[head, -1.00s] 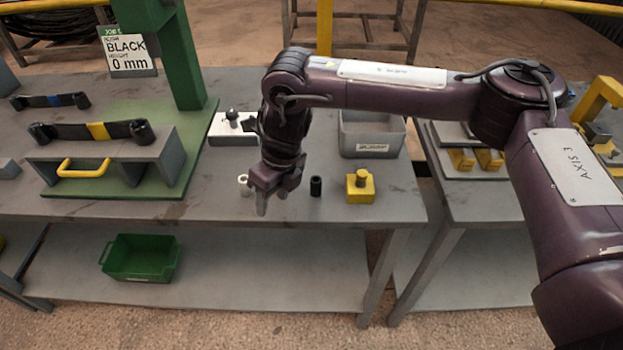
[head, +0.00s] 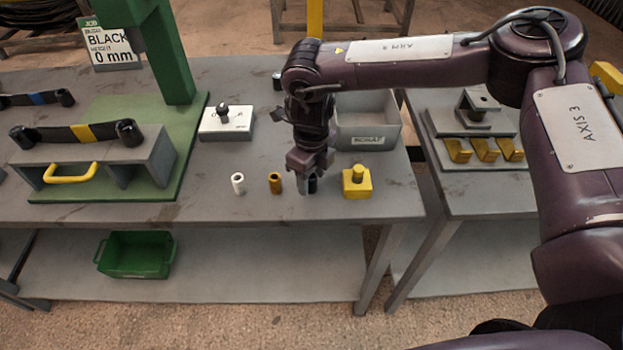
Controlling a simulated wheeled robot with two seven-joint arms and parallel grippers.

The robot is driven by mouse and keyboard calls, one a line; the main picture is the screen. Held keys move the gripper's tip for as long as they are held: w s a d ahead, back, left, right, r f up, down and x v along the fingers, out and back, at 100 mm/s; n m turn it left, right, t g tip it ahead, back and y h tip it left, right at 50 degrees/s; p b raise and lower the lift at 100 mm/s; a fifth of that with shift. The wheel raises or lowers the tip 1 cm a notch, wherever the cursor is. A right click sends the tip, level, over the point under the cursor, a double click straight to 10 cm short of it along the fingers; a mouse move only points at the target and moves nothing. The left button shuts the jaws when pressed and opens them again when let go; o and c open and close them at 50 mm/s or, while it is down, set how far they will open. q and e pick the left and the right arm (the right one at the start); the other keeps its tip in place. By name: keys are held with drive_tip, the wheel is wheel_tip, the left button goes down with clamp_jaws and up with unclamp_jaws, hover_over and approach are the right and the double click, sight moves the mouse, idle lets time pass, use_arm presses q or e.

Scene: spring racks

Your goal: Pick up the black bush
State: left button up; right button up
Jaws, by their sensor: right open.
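The black bush (head: 313,186) stands upright on the grey bench, between a brown bush and a yellow block. Only a dark part of it shows, because my right gripper covers the rest. My right gripper (head: 308,178) points down at the black bush with its jaws open, one finger just left of it. I cannot tell whether the fingers touch it. My left gripper is not in view.
A white bush (head: 238,184) and the brown bush (head: 275,183) stand to the left. The yellow block (head: 357,185) with a knob is close on the right. A grey bin (head: 368,142) and a white block (head: 227,124) are behind. The bench front is clear.

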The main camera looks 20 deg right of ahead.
drive_tip(key=shift+c, duration=0.7)
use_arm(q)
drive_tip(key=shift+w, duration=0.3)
use_arm(e)
drive_tip(key=c, duration=0.8)
